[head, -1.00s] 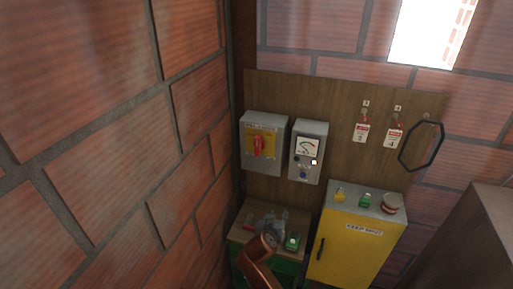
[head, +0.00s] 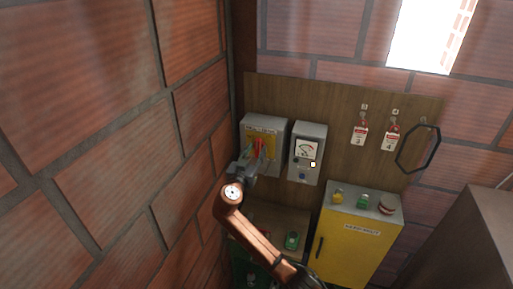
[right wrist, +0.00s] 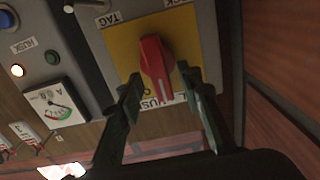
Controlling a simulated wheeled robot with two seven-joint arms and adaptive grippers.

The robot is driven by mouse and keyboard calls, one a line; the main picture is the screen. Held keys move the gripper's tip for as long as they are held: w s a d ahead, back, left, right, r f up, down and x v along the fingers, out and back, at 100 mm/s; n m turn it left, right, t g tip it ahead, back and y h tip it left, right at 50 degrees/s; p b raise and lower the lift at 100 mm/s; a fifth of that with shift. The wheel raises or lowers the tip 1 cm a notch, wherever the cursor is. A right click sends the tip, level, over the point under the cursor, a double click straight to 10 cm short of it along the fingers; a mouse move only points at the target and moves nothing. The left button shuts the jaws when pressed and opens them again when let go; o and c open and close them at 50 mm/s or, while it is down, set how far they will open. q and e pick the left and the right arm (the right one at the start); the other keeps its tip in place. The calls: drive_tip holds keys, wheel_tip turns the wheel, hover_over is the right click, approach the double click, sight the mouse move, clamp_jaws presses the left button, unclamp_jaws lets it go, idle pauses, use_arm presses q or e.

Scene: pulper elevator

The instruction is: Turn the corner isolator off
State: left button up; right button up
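The corner isolator is a grey box (head: 277,129) with a yellow plate and a red handle (head: 261,144), on the wooden board near the wall corner. My right gripper (head: 255,155) is in front of it and hides its lower left part. In the right wrist view the red handle (right wrist: 154,65) stands out from the yellow plate (right wrist: 122,48). The two fingers of my right gripper, also in that view (right wrist: 160,88), are apart, one on each side of the handle. I cannot tell whether either touches it. My left gripper is not in view.
A grey meter box (head: 307,151) is right of the isolator. Red-and-white tags (head: 360,132) and a black ring (head: 418,149) hang further right. A yellow cabinet (head: 345,243) bears small padlocks. The brick wall (head: 110,150) is close on the left.

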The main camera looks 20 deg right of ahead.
drive_tip(key=shift+w+d, duration=0.25)
drive_tip(key=shift+w, duration=0.2)
clamp_jaws()
